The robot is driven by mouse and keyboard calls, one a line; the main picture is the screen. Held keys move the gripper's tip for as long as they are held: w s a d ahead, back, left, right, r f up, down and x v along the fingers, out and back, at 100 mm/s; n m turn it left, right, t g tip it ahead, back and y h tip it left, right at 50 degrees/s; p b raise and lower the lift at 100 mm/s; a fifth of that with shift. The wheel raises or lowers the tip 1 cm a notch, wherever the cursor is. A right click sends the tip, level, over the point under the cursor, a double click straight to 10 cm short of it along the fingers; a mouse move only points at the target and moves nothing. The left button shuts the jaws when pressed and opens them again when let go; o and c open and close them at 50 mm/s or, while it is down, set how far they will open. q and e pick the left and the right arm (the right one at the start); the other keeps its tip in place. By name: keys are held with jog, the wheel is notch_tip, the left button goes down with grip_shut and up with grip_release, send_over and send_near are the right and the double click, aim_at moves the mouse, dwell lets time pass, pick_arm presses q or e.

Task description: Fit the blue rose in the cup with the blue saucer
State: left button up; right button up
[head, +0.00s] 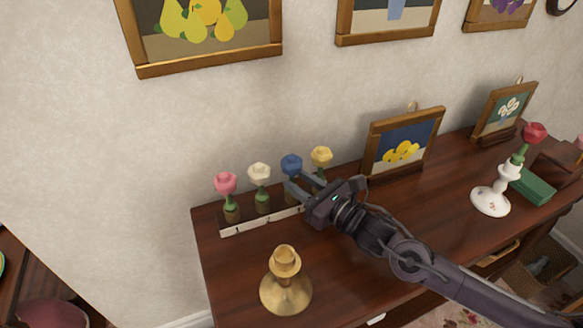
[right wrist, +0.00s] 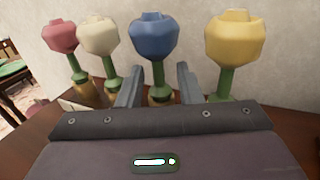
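The blue rose (head: 291,163) stands upright in a small holder in the back row on the dark wooden cabinet, between a white rose (head: 259,172) and a yellow rose (head: 321,155). My right gripper (head: 304,187) reaches in low at the blue rose, below its bloom. In the right wrist view its two fingers (right wrist: 158,80) are apart, with the blue rose's green stem (right wrist: 157,77) showing between them. I cannot tell if the stem is fully between the tips or just beyond them. I cannot make out a cup with a blue saucer. My left gripper is not in view.
A pink rose (head: 226,183) ends the row at left. A brass candlestick (head: 285,284) stands in front. At right are a white candlestick (head: 490,200) with a red rose, a green box (head: 532,187) and framed pictures (head: 402,143). Bare wood lies between.

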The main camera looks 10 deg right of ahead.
jog(key=shift+x, duration=1.45)
jog(key=shift+s, duration=0.1)
grip_shut()
jog(key=shift+r, duration=0.15)
